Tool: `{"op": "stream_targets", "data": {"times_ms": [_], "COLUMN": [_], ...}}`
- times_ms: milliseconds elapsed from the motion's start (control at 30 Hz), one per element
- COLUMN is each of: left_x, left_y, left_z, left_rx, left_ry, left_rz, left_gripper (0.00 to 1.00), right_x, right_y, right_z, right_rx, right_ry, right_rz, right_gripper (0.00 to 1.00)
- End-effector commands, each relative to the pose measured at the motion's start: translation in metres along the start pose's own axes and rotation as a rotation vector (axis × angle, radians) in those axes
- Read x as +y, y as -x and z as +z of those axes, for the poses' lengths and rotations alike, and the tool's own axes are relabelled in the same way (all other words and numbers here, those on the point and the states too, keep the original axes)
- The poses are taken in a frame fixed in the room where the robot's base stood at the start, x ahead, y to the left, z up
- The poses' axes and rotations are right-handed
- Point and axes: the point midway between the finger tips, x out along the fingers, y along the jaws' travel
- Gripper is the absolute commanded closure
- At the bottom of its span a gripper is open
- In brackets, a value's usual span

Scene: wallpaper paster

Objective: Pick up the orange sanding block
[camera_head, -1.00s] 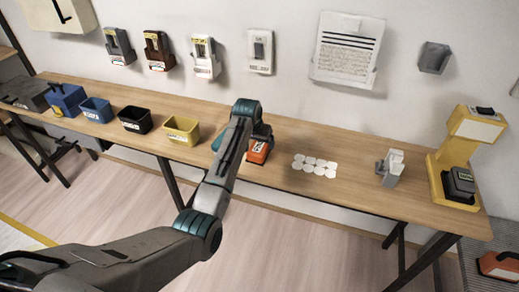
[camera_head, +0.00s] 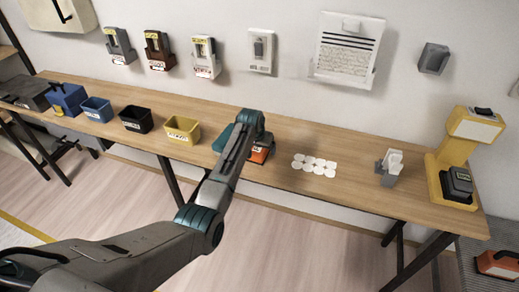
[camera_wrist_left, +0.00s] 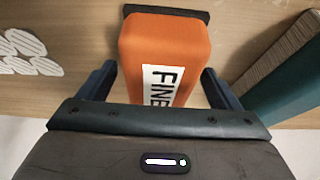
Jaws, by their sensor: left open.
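The orange sanding block (camera_head: 261,154) sits on the wooden table, partly hidden behind my left arm in the head view. In the left wrist view the block (camera_wrist_left: 165,50) is large and central, with a white label reading "FINE" and a dark far edge. My left gripper (camera_wrist_left: 158,72) is open, with one finger on each side of the block's near part. I cannot tell whether the fingers touch it. In the head view the left gripper's fingers are hidden by the arm. My right gripper is not in view.
A teal block (camera_wrist_left: 290,95) with a tan side stands close right of the orange block in the wrist view. White round discs (camera_head: 314,165) lie on the other side. A yellow bin (camera_head: 182,130) and a yellow stand (camera_head: 447,165) are farther along the table (camera_head: 350,198).

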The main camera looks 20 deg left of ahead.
Motion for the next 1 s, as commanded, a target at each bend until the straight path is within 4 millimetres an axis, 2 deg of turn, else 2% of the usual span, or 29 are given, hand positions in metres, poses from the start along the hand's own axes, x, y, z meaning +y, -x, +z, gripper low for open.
{"op": "stream_targets", "data": {"times_ms": [367,467,633,667,1000], "left_x": [-0.0001,-0.0001,-0.0001,-0.0001,-0.0001], "left_y": [-0.0019,-0.0019,-0.0018,-0.0018,-0.0002], "left_z": [0.0009,0.0009,0.0009,0.0009,-0.0002], "left_rx": [0.000,0.000,0.000,0.000,0.001], "left_ry": [0.000,0.000,0.000,0.000,0.000], "left_rz": [0.000,0.000,0.000,0.000,0.000], "left_gripper": [0.15,0.30,0.64,0.66,0.66], "right_x": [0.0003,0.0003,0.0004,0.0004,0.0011], "right_y": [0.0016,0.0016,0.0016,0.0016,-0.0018], "right_z": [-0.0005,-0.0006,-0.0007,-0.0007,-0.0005], "right_rx": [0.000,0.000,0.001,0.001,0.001], "right_ry": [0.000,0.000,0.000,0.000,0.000], "right_rz": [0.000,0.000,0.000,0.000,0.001], "right_gripper": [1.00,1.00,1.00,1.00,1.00]}}
